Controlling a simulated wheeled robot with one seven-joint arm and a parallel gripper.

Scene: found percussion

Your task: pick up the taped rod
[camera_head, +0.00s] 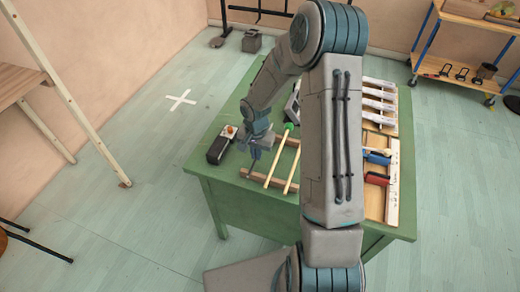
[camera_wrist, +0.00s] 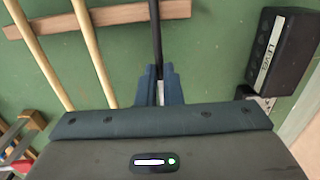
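The taped rod (camera_wrist: 156,35) is thin and dark. In the wrist view it runs up from between my fingers and across a wooden rail. My gripper (camera_wrist: 159,80) has its two blue fingers close together, one on each side of the rod, and looks shut on it; a pale strip shows between the fingers. In the head view my gripper (camera_head: 262,141) is low over the left part of the green table, and the rod (camera_head: 251,163) shows below it, close to the front rail. The rod's far part is hidden by my arm.
Two pale sticks (camera_head: 276,162) lie beside the rod across wooden rails (camera_head: 262,181); one has a green head. A dark box (camera_head: 220,146) stands to the left. Red and blue handled items (camera_head: 377,179) lie at right on the green table (camera_head: 230,199).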

